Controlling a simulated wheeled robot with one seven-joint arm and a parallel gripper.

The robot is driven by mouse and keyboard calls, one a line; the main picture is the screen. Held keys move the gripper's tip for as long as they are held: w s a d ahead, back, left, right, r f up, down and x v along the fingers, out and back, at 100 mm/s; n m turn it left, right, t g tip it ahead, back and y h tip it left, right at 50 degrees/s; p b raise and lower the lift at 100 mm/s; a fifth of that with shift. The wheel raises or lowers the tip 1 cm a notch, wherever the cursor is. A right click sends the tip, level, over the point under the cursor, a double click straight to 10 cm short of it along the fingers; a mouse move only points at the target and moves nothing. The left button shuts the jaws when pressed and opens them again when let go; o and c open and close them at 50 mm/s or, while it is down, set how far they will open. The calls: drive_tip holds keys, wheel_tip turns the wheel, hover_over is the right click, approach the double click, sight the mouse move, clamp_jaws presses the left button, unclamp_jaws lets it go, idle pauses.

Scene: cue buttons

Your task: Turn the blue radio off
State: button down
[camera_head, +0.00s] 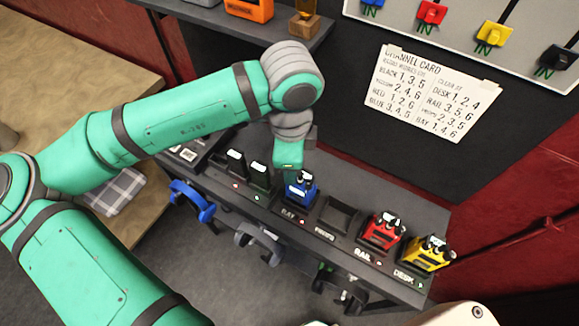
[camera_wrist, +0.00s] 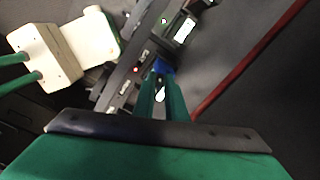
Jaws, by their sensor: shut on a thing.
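The blue radio (camera_head: 300,190) stands upright in a slot of the dark charging rack (camera_head: 340,217), above the label BAY. My gripper (camera_head: 290,160) is directly over it, coming down from above. In the wrist view, my gripper's green fingers (camera_wrist: 160,92) point at the blue radio (camera_wrist: 162,66) and are shut on its top end. Which part of the top they grip is too small to tell, and the fingers hide its knob. A white channel card (camera_head: 425,93) on the wall lists radio colours and numbers.
A red radio (camera_head: 383,231) sits at RAIL and a yellow one (camera_head: 428,253) at DESK. An empty slot (camera_head: 337,214) lies beside the blue radio. Two dark radios (camera_head: 248,172) stand to its left. Headsets, one blue (camera_head: 191,201), hang along the front. A shelf (camera_head: 235,22) is above.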

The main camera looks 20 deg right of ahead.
drive_tip(key=c, duration=1.8)
unclamp_jaws()
drive_tip(key=shift+o, duration=0.2)
wheel_tip(320, 180, up, 11)
drive_tip(key=shift+s, duration=0.15)
drive_tip(key=shift+f, duration=0.1)
